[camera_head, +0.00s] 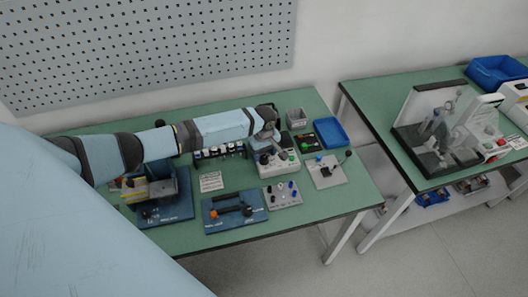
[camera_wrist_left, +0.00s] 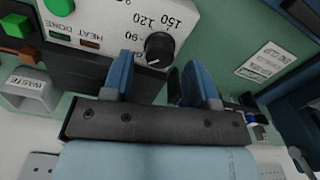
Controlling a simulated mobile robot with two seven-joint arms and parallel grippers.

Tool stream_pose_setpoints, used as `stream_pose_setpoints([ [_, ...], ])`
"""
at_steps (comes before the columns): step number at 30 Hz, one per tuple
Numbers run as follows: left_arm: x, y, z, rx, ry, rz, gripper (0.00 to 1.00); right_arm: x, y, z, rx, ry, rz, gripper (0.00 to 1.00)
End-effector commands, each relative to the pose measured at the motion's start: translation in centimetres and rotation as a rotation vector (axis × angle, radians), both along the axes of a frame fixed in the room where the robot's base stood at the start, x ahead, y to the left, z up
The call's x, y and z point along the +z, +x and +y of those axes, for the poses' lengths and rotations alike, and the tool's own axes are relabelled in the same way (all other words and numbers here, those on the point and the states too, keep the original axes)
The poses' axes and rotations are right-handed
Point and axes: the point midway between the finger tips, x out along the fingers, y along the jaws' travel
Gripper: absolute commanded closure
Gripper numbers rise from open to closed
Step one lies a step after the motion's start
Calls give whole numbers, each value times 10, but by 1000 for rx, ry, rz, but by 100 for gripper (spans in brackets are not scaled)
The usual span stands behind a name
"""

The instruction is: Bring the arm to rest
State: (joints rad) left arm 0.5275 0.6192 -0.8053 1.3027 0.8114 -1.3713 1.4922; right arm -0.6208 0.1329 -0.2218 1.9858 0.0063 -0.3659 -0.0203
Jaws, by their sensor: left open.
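My left arm comes in from the left across the green bench. Its gripper (camera_head: 268,140) is over the back of the bench, close to a white control box (camera_head: 280,168). In the left wrist view my left gripper (camera_wrist_left: 160,82) is open, with two blue fingers apart and nothing held between them. The control box (camera_wrist_left: 110,22) lies beyond the fingertips there, with a black dial knob (camera_wrist_left: 159,47), printed numbers and HEAT and DONE labels. I cannot tell whether a finger touches the box. My right gripper is not in view.
A blue tray (camera_head: 331,134), a grey bin (camera_head: 296,118) and a lever plate (camera_head: 326,171) are near the box. Blue fixtures (camera_head: 228,224) and a knob plate (camera_head: 284,194) stand at the front. A second bench (camera_head: 375,92) at right holds a machine. A pegboard (camera_head: 150,45) hangs behind.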

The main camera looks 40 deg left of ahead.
Motion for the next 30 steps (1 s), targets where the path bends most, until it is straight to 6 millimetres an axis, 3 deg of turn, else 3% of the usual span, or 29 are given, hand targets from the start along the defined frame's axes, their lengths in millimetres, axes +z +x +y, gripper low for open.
stream_pose_setpoints([
  [1, 16, 0, 0, 0, -1, 0, 47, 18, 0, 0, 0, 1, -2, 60],
  [7, 36, 0, 0, -1, 0, 0, 47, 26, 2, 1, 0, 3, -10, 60],
  [23, 37, -1, -1, -4, -1, 0, 47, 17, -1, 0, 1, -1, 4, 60],
  [26, 32, -10, -16, -58, -13, -2, 47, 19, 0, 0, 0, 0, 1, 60],
  [30, 22, -51, -69, -274, -58, -26, 47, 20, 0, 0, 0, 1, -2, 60],
])
